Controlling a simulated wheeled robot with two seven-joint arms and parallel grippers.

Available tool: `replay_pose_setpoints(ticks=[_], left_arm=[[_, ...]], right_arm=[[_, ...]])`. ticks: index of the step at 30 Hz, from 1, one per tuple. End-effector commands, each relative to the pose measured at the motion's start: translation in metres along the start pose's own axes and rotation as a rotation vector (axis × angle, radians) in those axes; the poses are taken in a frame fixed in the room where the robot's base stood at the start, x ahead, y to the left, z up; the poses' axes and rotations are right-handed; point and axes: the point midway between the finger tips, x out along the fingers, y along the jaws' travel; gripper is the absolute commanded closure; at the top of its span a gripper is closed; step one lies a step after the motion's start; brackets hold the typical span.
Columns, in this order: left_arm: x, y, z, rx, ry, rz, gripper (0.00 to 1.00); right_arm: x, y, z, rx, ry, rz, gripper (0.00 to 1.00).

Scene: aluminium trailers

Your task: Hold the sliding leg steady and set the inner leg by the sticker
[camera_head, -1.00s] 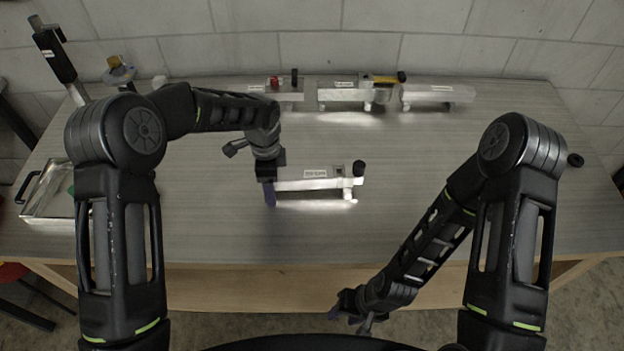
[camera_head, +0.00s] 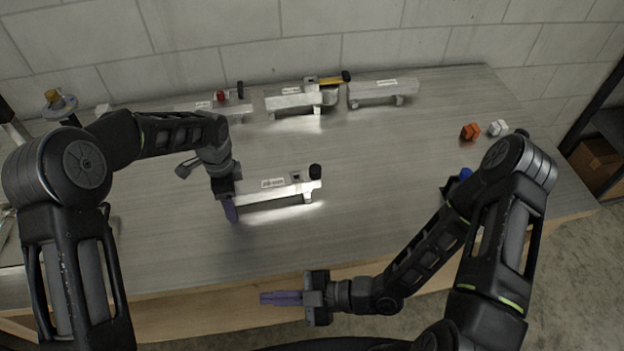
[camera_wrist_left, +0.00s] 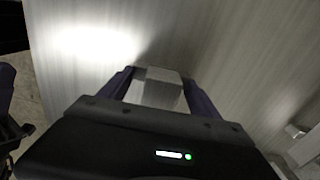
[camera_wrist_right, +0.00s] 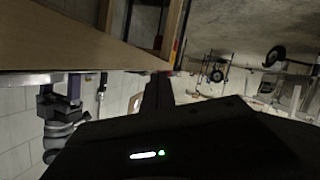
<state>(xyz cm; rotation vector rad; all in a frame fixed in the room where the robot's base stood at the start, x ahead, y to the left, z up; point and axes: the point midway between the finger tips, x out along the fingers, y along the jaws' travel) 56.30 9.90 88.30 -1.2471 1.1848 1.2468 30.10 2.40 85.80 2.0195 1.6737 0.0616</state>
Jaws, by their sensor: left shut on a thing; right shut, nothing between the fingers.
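The aluminium sliding leg (camera_head: 288,190) lies on the table in the head view, with a pale sticker (camera_head: 272,183) on its top. A black knob (camera_head: 315,171) is at its right end. My left gripper (camera_head: 231,212) is shut on its left end, and the left wrist view shows the grey metal end (camera_wrist_left: 160,90) between the fingers. I cannot make out the inner leg separately, nor any mark that it lines up with. My right gripper (camera_head: 266,298) is shut and empty, pointing left, apart from the leg and in front of the table's front edge.
Several similar aluminium parts stand at the back, including one with a yellow, black-ended handle (camera_head: 328,79). An orange block (camera_head: 470,131), a white block (camera_head: 498,127) and a blue-topped item (camera_head: 465,174) are at the right. The table between leg and right-hand items is clear.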

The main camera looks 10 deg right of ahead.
Motion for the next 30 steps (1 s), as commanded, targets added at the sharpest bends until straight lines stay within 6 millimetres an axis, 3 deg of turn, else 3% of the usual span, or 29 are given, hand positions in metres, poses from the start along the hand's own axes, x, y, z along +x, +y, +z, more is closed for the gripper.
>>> replay_pose_setpoints(ticks=[1,3,12,18,30], left_arm=[[0.000,0.000,0.000,-0.001,0.000,0.001,0.87],[0.000,0.000,0.000,-0.001,0.000,0.001,0.87],[0.000,0.000,0.000,-0.001,0.000,0.001,0.87],[0.000,0.000,0.000,-0.001,0.000,0.001,0.87],[0.000,0.000,0.000,-0.002,0.000,0.000,0.87]], right_arm=[[-0.012,0.031,0.004,-0.077,-0.004,0.110,1.00],[-0.029,0.068,0.008,-0.202,-0.029,0.245,1.00],[-0.099,0.159,0.035,-0.776,-0.293,0.545,1.00],[-0.126,0.182,0.041,-0.963,-0.417,0.610,1.00],[-0.128,0.184,0.042,-0.986,-0.433,0.614,1.00]])
